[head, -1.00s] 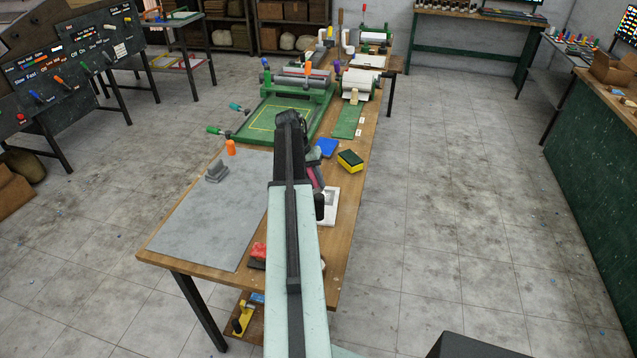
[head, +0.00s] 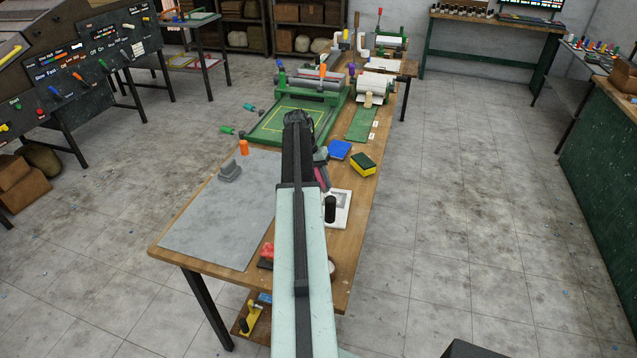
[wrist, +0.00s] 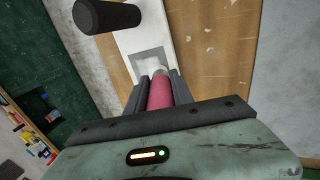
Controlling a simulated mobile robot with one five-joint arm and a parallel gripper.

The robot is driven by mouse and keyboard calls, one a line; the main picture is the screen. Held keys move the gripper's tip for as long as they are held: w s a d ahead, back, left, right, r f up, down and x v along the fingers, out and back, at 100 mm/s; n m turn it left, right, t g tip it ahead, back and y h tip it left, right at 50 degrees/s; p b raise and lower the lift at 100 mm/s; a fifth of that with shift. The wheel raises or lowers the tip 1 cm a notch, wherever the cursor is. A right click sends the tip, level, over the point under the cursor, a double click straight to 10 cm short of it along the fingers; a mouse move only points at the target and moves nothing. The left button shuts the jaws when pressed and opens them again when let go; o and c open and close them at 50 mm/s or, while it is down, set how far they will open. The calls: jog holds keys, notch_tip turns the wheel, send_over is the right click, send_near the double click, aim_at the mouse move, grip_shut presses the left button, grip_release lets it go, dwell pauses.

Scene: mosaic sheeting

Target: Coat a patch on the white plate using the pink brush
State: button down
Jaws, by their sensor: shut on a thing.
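The pink brush (wrist: 160,92) is held between the dark fingers of my gripper (wrist: 157,88) in the wrist view. Its pale tip lies over the grey patch (wrist: 147,59) on the white plate (wrist: 129,42); I cannot tell whether it touches. In the head view the white plate (head: 344,218) lies on the bench just right of my arm, with a black upright knob (head: 330,208) on it. A bit of the pink brush (head: 322,178) shows beside my arm, which hides most of my gripper there.
Green presses stand farther back. The floor to the right is clear.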

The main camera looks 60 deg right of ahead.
jog(key=shift+s+d, duration=0.2)
jog(key=shift+s, duration=0.7)
jog(key=shift+s+d, duration=0.25)
jog(key=shift+s, duration=0.65)
jog(key=shift+s+d, duration=0.2)
jog(key=shift+s, duration=0.7)
jog(key=shift+w+a, duration=0.25)
jog(key=shift+w, duration=0.85)
jog(key=shift+w+a, duration=0.25)
jog(key=shift+w, duration=0.8)
jog(key=shift+w+a, duration=0.25)
jog(key=shift+w, duration=0.85)
jog(key=shift+r, duration=0.1)
notch_tip(320, 180, up, 6)
jog(key=p, duration=0.6)
jog(key=shift+s, duration=0.1)
